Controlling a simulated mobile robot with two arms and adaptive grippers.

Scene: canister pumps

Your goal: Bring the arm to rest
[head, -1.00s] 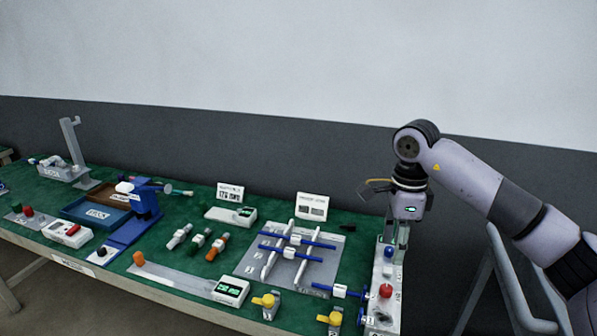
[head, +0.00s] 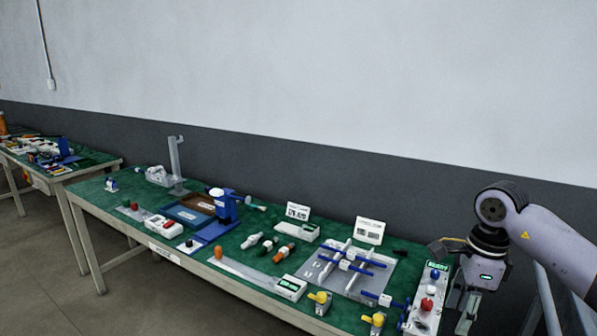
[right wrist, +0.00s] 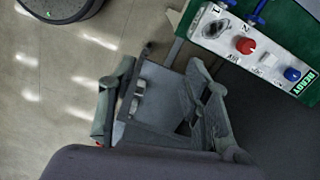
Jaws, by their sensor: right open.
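My right gripper (head: 466,312) hangs fingers down at the right end of the table, just right of the control box (head: 419,322). It is open, with nothing seen between its fingers. In the right wrist view its two fingers (right wrist: 160,92) stand apart over grey parts and the floor. The control box (right wrist: 262,58) lies apart from them at the upper right, with a red knob (right wrist: 246,46), a blue knob (right wrist: 292,74) and a lit READY display (right wrist: 304,82). My left gripper is out of view.
Another table (head: 60,172) stands at the far left. A plain wall runs behind.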

